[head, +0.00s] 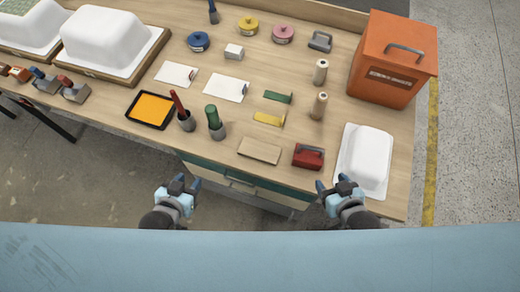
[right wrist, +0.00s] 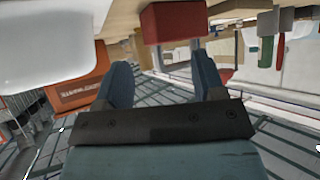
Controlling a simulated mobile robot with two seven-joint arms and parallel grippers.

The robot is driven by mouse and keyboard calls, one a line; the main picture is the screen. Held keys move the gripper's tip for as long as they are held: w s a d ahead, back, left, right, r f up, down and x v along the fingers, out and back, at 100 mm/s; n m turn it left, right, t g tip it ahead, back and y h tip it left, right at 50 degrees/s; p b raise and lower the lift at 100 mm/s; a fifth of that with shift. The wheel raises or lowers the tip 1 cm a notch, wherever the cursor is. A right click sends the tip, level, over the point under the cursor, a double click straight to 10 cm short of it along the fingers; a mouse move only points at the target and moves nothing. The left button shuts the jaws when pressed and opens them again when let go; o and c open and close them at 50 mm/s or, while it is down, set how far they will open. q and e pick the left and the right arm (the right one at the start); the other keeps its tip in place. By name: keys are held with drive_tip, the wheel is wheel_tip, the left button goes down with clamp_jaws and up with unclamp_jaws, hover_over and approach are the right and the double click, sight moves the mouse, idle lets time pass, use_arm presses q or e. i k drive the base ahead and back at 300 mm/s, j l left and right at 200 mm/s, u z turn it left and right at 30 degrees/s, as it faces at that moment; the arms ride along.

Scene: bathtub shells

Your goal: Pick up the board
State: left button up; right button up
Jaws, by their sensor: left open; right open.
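A thin, flat tan board (head: 259,150) lies near the front edge of the wooden workbench (head: 330,212) in the head view, left of a red handled block (head: 308,157). My left gripper (head: 185,184) is open and empty, in front of the bench edge and to the left of the board. My right gripper (head: 332,185) is open and empty by the front edge, right of the board and close to the white shell at the right. Its open fingers also show in the right wrist view (right wrist: 163,78), with nothing between them. I cannot make out the board there.
A white shell (head: 366,160) and an orange box (head: 394,58) occupy the bench's right side. Yellow (head: 269,118) and green (head: 278,97) scrapers lie behind the board. Drawers (head: 245,183) are below.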

sight(264, 153)
drive_tip(key=j+z, duration=0.15)
drive_tip(key=z, duration=0.25)
drive_tip(key=j+z, duration=0.2)
drive_tip(key=z, duration=0.15)
drive_tip(key=k+j+z, duration=0.15)
drive_tip(key=j, duration=0.2)
drive_tip(key=j+z, duration=0.15)
drive_tip(key=j, duration=0.2)
drive_tip(key=k+j+z, duration=0.15)
drive_tip(key=k+j, duration=0.15)
drive_tip(key=j, duration=0.2)
drive_tip(key=k+j, duration=0.1)
drive_tip(key=j, duration=0.2)
drive_tip(key=k+j, duration=0.15)
drive_tip(key=j, duration=0.2)
drive_tip(key=k+j+z, duration=0.1)
drive_tip(key=j, duration=0.2)
